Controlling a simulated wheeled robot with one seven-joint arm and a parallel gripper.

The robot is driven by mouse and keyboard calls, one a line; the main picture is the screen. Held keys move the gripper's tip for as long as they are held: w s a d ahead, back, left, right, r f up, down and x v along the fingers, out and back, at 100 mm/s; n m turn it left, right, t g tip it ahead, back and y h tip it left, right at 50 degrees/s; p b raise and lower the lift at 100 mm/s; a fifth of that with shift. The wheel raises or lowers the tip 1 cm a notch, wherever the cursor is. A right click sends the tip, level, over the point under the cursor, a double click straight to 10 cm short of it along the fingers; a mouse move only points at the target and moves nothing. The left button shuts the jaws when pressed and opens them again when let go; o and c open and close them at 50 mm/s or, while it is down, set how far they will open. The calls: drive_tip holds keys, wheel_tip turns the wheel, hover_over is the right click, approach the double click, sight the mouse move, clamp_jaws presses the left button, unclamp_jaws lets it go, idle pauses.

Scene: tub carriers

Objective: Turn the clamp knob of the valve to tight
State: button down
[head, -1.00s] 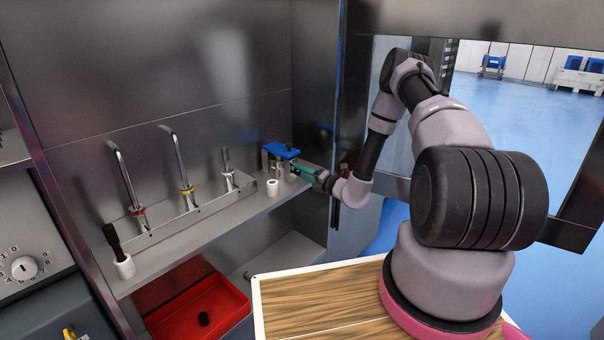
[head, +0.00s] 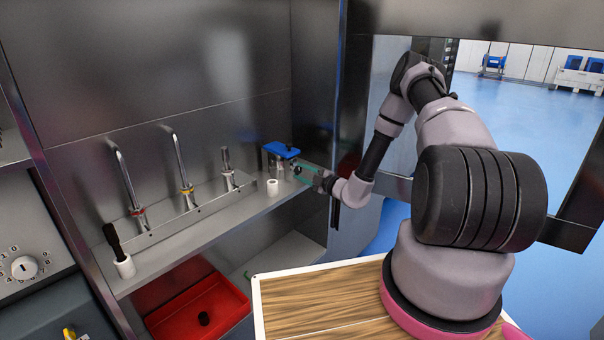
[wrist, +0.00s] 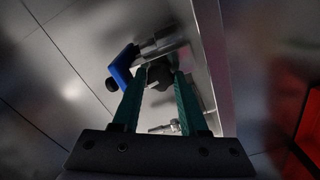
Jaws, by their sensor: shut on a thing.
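The valve stands at the right end of the steel shelf, with a blue part (head: 282,149) on top. The blue part also shows in the wrist view (wrist: 122,67), beside a metal body (wrist: 162,43). The dark clamp knob (wrist: 159,76) sits between my green fingertips. My gripper (wrist: 160,78) is shut on the knob. In the head view my gripper (head: 298,171) reaches the valve from the right, and the knob is mostly hidden there. I cannot read the knob's setting.
Metal spouts with red (head: 137,211) and yellow (head: 187,189) rings stand in a rail left of the valve. A white cylinder (head: 272,187) stands close by the valve. A red bin (head: 200,315) is below. The shelf's side wall is close behind the valve.

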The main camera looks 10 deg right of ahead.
drive_tip(key=shift+s+f+m, duration=0.1)
drive_tip(key=shift+m, duration=0.6)
drive_tip(key=shift+c, duration=2.2)
unclamp_jaws()
drive_tip(key=v, duration=1)
drive_tip(key=shift+s+d, duration=0.25)
drive_tip(key=shift+s, duration=0.05)
